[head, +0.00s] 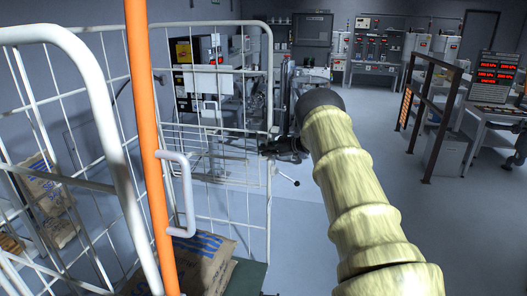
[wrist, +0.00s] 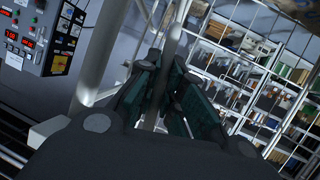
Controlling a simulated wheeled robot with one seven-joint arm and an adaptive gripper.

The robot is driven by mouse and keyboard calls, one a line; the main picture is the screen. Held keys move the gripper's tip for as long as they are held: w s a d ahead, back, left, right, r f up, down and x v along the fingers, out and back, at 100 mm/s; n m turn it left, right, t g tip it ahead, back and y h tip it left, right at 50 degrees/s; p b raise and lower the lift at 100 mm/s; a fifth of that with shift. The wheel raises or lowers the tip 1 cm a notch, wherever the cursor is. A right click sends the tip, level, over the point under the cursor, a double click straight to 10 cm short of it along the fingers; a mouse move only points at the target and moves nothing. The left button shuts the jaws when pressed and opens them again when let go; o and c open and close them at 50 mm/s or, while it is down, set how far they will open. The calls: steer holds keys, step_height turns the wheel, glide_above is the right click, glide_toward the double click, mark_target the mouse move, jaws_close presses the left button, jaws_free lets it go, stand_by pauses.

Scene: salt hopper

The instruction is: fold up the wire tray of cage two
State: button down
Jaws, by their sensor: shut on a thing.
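The white wire cage (head: 271,60) stands left of centre in the head view. Its wire tray (head: 205,153) shows as thin pale wires crossing inside it at mid height, roughly level. My gripper (head: 272,147) is at the tray's right end, beside the cage's right upright, small and partly hidden by my arm. In the wrist view my gripper (wrist: 167,92) has its dark green fingers closed around a thin pale bar, which looks like the tray's rail. A thicker pale tube (wrist: 101,52) stands just left of the fingers.
An orange post (head: 146,140) and a white handle (head: 183,195) stand close in front. Printed brown sacks (head: 200,262) lie low at the left. A dark railing (head: 437,120) and a console with red displays (head: 493,78) are at the right. Floor between is clear.

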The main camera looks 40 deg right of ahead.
steer(key=c, duration=1.5)
jaws_free()
steer(key=shift+s, duration=0.1)
steer(key=v, duration=1.2)
steer(key=shift+f, duration=0.1)
steer(key=shift+d, duration=0.1)
